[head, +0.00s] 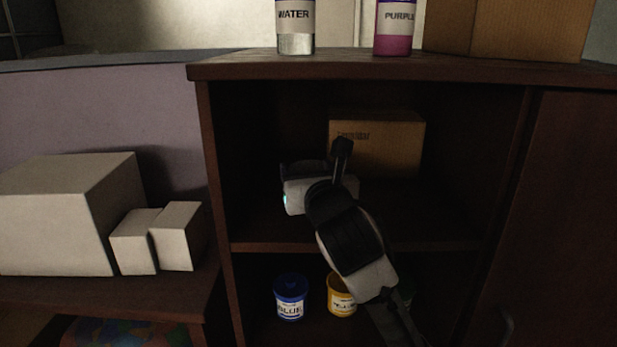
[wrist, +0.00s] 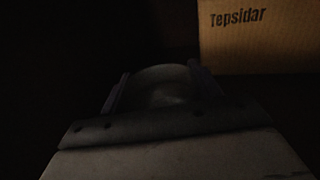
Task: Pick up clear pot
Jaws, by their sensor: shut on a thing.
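The clear pot (wrist: 160,88) shows dimly in the wrist view, between the two fingers of my gripper (wrist: 157,92). The fingers are shut on its sides. Only its rounded top and part of its wall show; the rest is hidden by the gripper body and the dark. In the head view my gripper (head: 300,170) reaches into the upper compartment of the dark cabinet, left of a cardboard box. The pot cannot be made out there. I cannot tell whether it touches the shelf.
The cardboard box (head: 385,140) stands behind my gripper; its label shows in the wrist view (wrist: 255,40). The lower compartment holds a blue pot (head: 291,298) and a yellow pot (head: 341,290). The cabinet top (head: 350,66) carries water and purple bottles. White boxes (head: 65,220) stand left.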

